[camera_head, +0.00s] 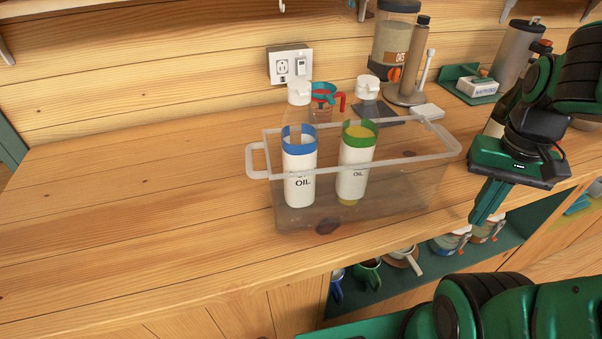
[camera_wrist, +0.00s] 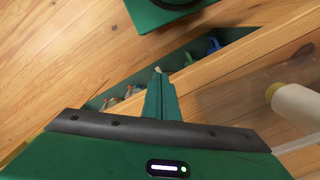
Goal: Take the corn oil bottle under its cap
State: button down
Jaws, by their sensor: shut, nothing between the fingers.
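Two oil bottles with white caps stand upright in a clear bin (camera_head: 262,173). My gripper (camera_head: 477,222) is shut and empty, pointing down right of the bin near the counter's front edge, apart from both bottles. In the wrist view its closed fingers (camera_wrist: 158,72) are over the counter edge; a pale cylinder (camera_wrist: 297,106) at right is partly cut off.
Behind the bin are a red cup with a teal top (camera_head: 324,95), a grinder (camera_head: 396,45) and a brown stand (camera_head: 412,70). A white butter dish (camera_head: 478,87) is at the back right. Several mugs (camera_head: 368,272) sit on a shelf below. The counter's left side is clear.

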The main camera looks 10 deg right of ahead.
aim_at(299, 125)
jog(key=z, duration=0.05)
jog(key=k, duration=0.35)
jog(key=z, duration=1.35)
jog(key=k, duration=1.8)
jog(key=u, duration=1.1)
jog(key=i, duration=1)
jog(key=z, duration=0.1)
